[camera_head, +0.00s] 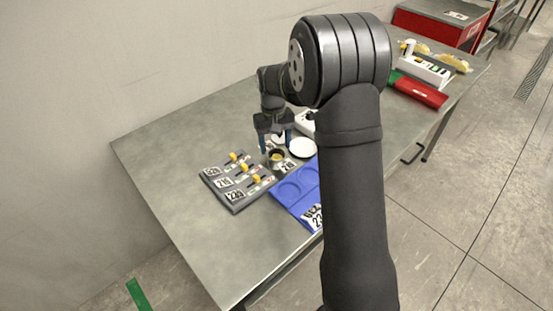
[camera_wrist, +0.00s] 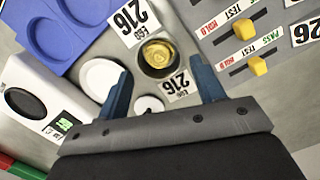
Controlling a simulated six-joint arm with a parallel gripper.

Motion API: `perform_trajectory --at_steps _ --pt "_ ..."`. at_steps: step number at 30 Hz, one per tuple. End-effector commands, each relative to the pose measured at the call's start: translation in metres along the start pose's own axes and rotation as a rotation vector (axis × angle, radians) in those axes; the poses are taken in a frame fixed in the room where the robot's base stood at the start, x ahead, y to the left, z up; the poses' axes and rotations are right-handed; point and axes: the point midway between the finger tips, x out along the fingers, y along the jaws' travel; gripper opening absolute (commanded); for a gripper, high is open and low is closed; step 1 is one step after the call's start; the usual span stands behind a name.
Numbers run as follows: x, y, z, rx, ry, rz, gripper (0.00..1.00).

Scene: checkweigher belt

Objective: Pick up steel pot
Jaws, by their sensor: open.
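The steel pot (camera_head: 275,156) is a small, dark, round, open-topped pot standing on the grey table beside the slider board. In the wrist view the pot (camera_wrist: 158,54) shows a gold-coloured inside, with "216 EGG" labels beside it. My gripper (camera_head: 276,145) is open over the pot, pointing down. In the wrist view my gripper (camera_wrist: 161,66) has one blue finger on each side of the pot's near edge, with gaps between. Nothing is held. I cannot tell the height of the fingertips above the rim.
A board with yellow sliders (camera_head: 238,183) lies left of the pot. A blue tray with round recesses (camera_head: 308,181) lies in front. A white disc (camera_head: 303,148) and a white device (camera_wrist: 38,85) are close by. A red box (camera_head: 418,91) lies farther back. The table's left side is clear.

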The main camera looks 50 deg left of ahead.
Motion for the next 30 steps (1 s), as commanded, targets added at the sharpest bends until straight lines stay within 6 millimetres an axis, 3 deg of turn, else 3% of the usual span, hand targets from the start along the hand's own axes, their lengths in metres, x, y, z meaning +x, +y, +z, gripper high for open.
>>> perform_trajectory --at_steps 12,21,27,30 --pt "0.049 0.002 0.000 0.000 -0.002 0.000 0.62" --pt "0.054 0.002 0.000 0.000 0.000 0.000 0.62" --pt "0.053 0.002 0.000 0.000 0.000 0.000 0.26" --pt "0.053 0.002 0.000 0.000 0.001 0.000 0.25"
